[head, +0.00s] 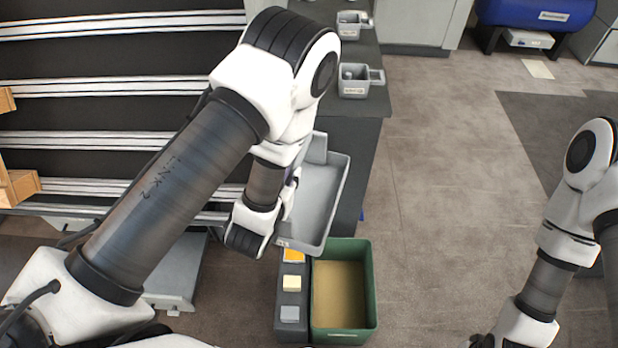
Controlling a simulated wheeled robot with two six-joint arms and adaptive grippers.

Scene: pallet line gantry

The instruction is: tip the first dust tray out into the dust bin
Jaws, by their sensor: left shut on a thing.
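A grey dust tray (320,205) hangs in the middle of the head view, its open side facing up toward me and looking tilted. Its inside looks plain grey, and I see no clear load in it. My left gripper (292,192) is shut on the tray at its left side; my own wrist hides most of the fingers. The green dust bin (373,290) stands just below the tray in the picture, open at the top, with a tan-brown inside. My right gripper (482,342) is barely in view at the bottom edge, so its fingers cannot be read.
Two small grey trays with handles (354,92) (352,32) stand on the dark counter (377,105) behind. A dark strip with orange, cream and grey blocks (291,284) lies along the bin's left side. A roller line is at left; open floor is at right.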

